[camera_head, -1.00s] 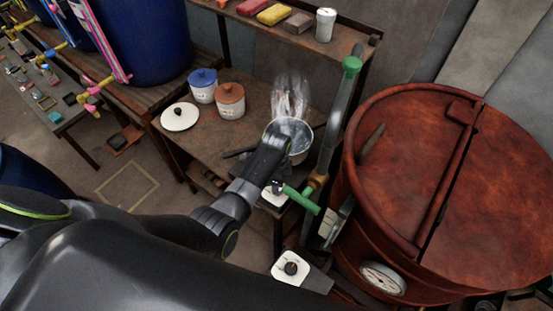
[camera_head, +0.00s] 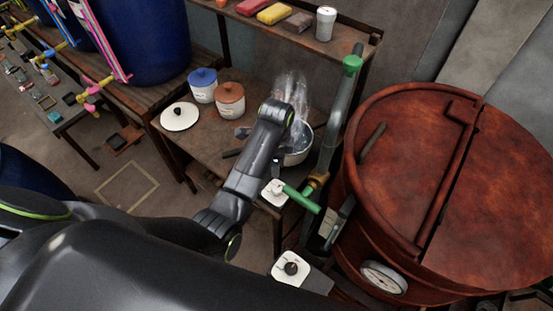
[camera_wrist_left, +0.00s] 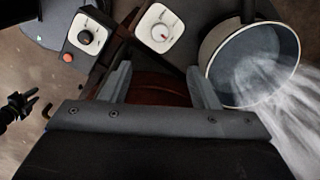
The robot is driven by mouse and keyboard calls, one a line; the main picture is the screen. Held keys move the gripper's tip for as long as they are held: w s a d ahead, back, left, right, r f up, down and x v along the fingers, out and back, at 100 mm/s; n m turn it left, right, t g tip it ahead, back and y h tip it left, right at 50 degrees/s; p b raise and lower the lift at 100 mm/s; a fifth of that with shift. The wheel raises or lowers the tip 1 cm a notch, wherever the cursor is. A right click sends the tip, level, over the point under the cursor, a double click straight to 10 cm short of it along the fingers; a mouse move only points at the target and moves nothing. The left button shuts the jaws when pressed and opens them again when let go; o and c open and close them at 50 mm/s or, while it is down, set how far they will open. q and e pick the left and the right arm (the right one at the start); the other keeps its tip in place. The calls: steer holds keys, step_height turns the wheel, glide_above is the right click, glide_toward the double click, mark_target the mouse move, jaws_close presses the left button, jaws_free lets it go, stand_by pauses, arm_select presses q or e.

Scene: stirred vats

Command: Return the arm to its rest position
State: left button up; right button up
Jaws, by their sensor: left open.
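My left arm (camera_head: 245,175) reaches from the lower left across the small table, its wrist beside the steaming pot. In the left wrist view my left gripper (camera_wrist_left: 158,76) is open, its two fingers apart with nothing between them. The metal pot (camera_wrist_left: 252,62) lies just right of the fingers there; in the head view the pot (camera_head: 297,152) is partly hidden by my wrist. My right gripper does not show in the head view.
A big red-brown vat (camera_head: 385,225) with a gauge stands close on the right. A pipe with a green handle (camera_head: 302,199) rises beside the pot. A blue-lidded jar (camera_head: 202,88), a brown-lidded jar (camera_head: 230,101) and a white lid (camera_head: 180,116) occupy the table.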

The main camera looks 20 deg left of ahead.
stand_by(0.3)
arm_select(q)
steer(key=s+a+f+n+t+y, duration=0.1)
steer(key=s+a+n, duration=0.5)
steer(key=s, duration=0.4)
steer(key=s+a+n+t, duration=0.1)
steer(key=s+a+n, duration=0.4)
steer(key=s+a, duration=0.3)
steer(key=s+a+r+n+t, duration=0.1)
steer(key=s+r+n, duration=0.4)
steer(key=s, duration=0.6)
step_height(320, 180, down, 29)
steer(key=a+g+b, duration=0.1)
steer(key=a+b, duration=0.1)
steer(key=b, duration=0.3)
steer(key=s+d+f+b, duration=0.1)
steer(key=s+f+b, duration=0.1)
steer(key=s+f, duration=0.5)
steer(key=s+f+g+b, duration=0.1)
steer(key=s+f+b, duration=0.2)
steer(key=s+f, duration=0.4)
step_height(320, 180, down, 8)
steer(key=shift+s+d+r, duration=0.1)
steer(key=shift+s+d, duration=0.25)
steer(key=shift+s, duration=0.05)
